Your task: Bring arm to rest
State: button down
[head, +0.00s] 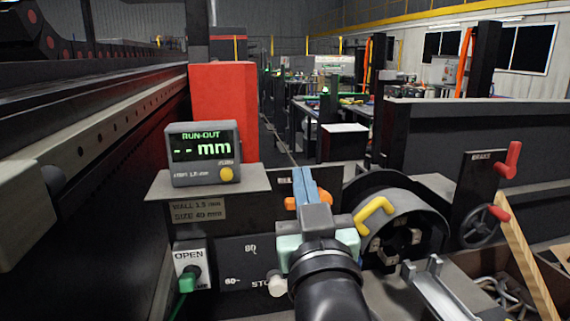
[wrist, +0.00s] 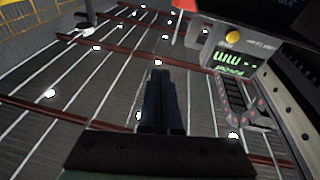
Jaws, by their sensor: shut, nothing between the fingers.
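My gripper (head: 311,178) is in the middle of the head view, in front of the machine panel. Its two blue fingers are together and point up and away, with nothing between them. In the wrist view the dark fingers (wrist: 164,76) are also closed. Beyond them the wrist camera sees the ceiling and lights. My wrist and gripper body hide part of the panel and its scale.
A display box (head: 202,153) reading "RUN-OUT -- mm" stands on a ledge left of my gripper. Close to the right are a yellow handle (head: 373,214) and a round chuck-like part (head: 403,230). An OPEN switch (head: 190,270) is lower left. A red-handled brake (head: 510,160) is right.

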jog(key=s+a+r+m+t+h, duration=0.25)
jog(key=s+r+t, duration=0.45)
jog(key=s+r, duration=1.15)
notch_tip(320, 180, up, 17)
jog(key=w+p, duration=0.2)
jog(key=p, duration=1.5)
jog(key=shift+w+r+y, duration=0.15)
jog(key=shift+w+y, duration=0.1)
jog(key=shift+y, duration=0.1)
jog(key=shift+a+n, duration=0.15)
jog(key=shift+n, duration=0.1)
